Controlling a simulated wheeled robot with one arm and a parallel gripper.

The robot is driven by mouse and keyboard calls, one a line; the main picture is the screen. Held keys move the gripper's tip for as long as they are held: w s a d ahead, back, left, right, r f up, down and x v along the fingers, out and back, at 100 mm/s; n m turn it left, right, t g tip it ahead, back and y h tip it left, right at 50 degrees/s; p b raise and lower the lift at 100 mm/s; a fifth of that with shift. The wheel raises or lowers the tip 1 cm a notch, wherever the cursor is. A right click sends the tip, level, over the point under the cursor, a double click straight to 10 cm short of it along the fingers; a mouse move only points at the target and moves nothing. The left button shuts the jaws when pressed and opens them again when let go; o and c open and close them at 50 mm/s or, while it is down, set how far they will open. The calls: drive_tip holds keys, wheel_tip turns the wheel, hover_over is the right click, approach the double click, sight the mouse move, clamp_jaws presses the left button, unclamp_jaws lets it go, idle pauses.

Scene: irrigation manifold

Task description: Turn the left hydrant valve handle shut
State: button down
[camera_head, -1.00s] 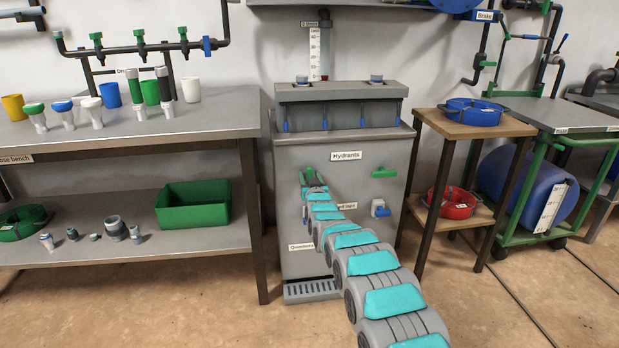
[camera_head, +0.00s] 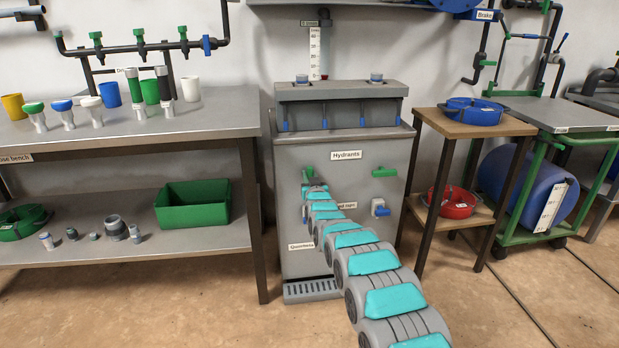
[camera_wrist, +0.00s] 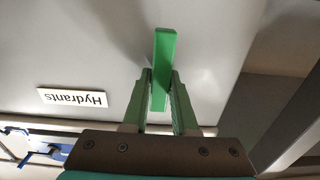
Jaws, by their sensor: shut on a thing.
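The left hydrant valve handle (camera_head: 309,171) is a green bar on the upper left front of the grey hydrant cabinet (camera_head: 350,255). In the wrist view the handle (camera_wrist: 164,58) stands nearly upright, slightly tilted, between the green fingers. My gripper (camera_wrist: 160,85) is shut on it, one finger on each side. In the head view my gripper (camera_head: 312,184) is small and mostly hidden behind my wrist. The valve body behind the handle is hidden.
A second green handle (camera_head: 384,173) lies horizontal to the right, above a blue tap (camera_head: 380,208). The "Hydrants" label (camera_head: 346,155) sits between the handles. A metal bench (camera_head: 205,130) stands left and a wooden stand (camera_head: 470,126) right.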

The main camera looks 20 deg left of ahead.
drive_tip(key=shift+f, duration=0.1)
drive_tip(key=m+b, duration=0.3)
drive_tip(key=m, duration=0.1)
drive_tip(key=shift+w+d+f, duration=0.1)
drive_tip(key=shift+w+d, duration=0.05)
drive_tip(key=shift+d, duration=0.1)
drive_tip(key=m+b, duration=0.3)
drive_tip(key=m, duration=0.1)
drive_tip(key=shift+w+d+f+m+b, duration=0.1)
drive_tip(key=shift+w+d+m+b, duration=0.05)
drive_tip(key=shift+m+b, duration=0.2)
drive_tip(key=m+b, duration=0.2)
drive_tip(key=m, duration=0.1)
drive_tip(key=m+b, duration=0.2)
drive_tip(key=m, duration=0.1)
drive_tip(key=f+m+b, duration=0.1)
drive_tip(key=m+b, duration=0.2)
drive_tip(key=shift+w+d+m, duration=0.1)
drive_tip(key=shift+d+m, duration=0.1)
drive_tip(key=shift+m, duration=0.05)
drive_tip(key=c, duration=0.7)
unclamp_jaws()
